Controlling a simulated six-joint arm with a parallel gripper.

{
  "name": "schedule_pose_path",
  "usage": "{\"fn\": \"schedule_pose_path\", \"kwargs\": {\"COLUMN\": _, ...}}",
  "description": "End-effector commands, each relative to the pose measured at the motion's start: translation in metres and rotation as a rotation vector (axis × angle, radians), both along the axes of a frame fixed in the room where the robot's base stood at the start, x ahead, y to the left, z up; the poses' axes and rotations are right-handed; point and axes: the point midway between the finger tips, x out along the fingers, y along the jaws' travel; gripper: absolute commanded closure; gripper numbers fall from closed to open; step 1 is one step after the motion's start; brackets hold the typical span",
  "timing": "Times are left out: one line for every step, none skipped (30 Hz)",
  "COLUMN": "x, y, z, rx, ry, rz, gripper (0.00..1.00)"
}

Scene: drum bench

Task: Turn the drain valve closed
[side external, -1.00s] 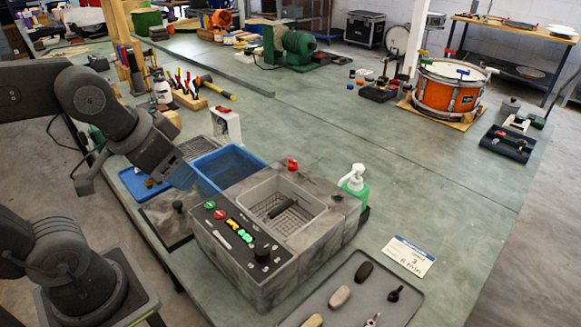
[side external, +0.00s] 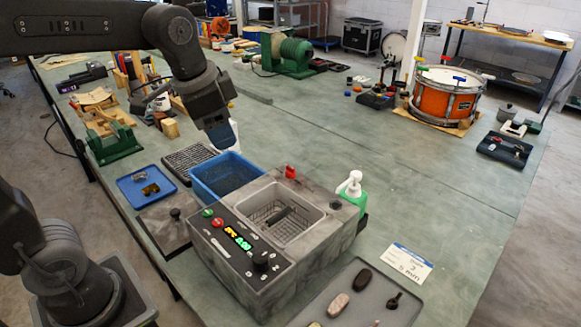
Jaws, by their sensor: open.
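The grey tank unit (side external: 268,240) stands on the bench with a mesh basket (side external: 283,215) in its open top and a front panel of lit green digits. A small red handle (side external: 290,172) at its back edge looks like the drain valve; its exact angle is too small to tell. My gripper (side external: 222,137) is open and points down above the back of the blue bin (side external: 199,190), left of the red handle and apart from it. Its fingers are dark and small in view, and the gap between them is hard to see.
A green and white pump bottle (side external: 353,190) stands close to the tank's right back corner. A blue tray (side external: 145,187) and a black rack (side external: 188,160) lie to the left. A grey tray of stones (side external: 347,311) is at the front right.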

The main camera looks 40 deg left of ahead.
Motion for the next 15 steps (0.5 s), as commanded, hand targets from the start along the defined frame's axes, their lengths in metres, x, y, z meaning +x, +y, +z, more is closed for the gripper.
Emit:
{"fn": "schedule_pose_path", "kwargs": {"x": 0.021, "y": 0.001, "z": 0.001, "rx": 0.019, "ry": 0.035, "rz": -0.062, "gripper": 0.47}}
{"fn": "schedule_pose_path", "kwargs": {"x": 0.032, "y": 0.002, "z": 0.001, "rx": 0.031, "ry": 0.056, "rz": -0.105, "gripper": 0.47}}
{"fn": "schedule_pose_path", "kwargs": {"x": 0.047, "y": 0.003, "z": 0.001, "rx": 0.045, "ry": 0.080, "rz": -0.162, "gripper": 0.47}}
{"fn": "schedule_pose_path", "kwargs": {"x": 0.059, "y": 0.004, "z": 0.001, "rx": 0.055, "ry": 0.097, "rz": -0.203, "gripper": 0.47}}
{"fn": "schedule_pose_path", "kwargs": {"x": 0.070, "y": 0.005, "z": 0.000, "rx": 0.063, "ry": 0.116, "rz": -0.247, "gripper": 0.47}}
{"fn": "schedule_pose_path", "kwargs": {"x": 0.085, "y": 0.006, "z": -0.003, "rx": 0.074, "ry": 0.140, "rz": -0.304, "gripper": 0.47}}
{"fn": "schedule_pose_path", "kwargs": {"x": 0.096, "y": 0.007, "z": -0.006, "rx": 0.081, "ry": 0.158, "rz": -0.348, "gripper": 0.47}}
{"fn": "schedule_pose_path", "kwargs": {"x": 0.106, "y": 0.008, "z": -0.008, "rx": 0.087, "ry": 0.175, "rz": -0.389, "gripper": 0.47}}
{"fn": "schedule_pose_path", "kwargs": {"x": 0.120, "y": 0.010, "z": -0.013, "rx": 0.093, "ry": 0.197, "rz": -0.444, "gripper": 0.47}}
{"fn": "schedule_pose_path", "kwargs": {"x": 0.129, "y": 0.011, "z": -0.017, "rx": 0.098, "ry": 0.211, "rz": -0.483, "gripper": 0.47}}
{"fn": "schedule_pose_path", "kwargs": {"x": 0.138, "y": 0.012, "z": -0.021, "rx": 0.100, "ry": 0.226, "rz": -0.520, "gripper": 0.47}}
{"fn": "schedule_pose_path", "kwargs": {"x": 0.148, "y": 0.013, "z": -0.026, "rx": 0.104, "ry": 0.242, "rz": -0.565, "gripper": 0.47}}
{"fn": "schedule_pose_path", "kwargs": {"x": 0.155, "y": 0.013, "z": -0.029, "rx": 0.106, "ry": 0.254, "rz": -0.596, "gripper": 0.47}}
{"fn": "schedule_pose_path", "kwargs": {"x": 0.161, "y": 0.014, "z": -0.033, "rx": 0.106, "ry": 0.263, "rz": -0.624, "gripper": 0.47}}
{"fn": "schedule_pose_path", "kwargs": {"x": 0.167, "y": 0.015, "z": -0.037, "rx": 0.108, "ry": 0.273, "rz": -0.656, "gripper": 0.47}}
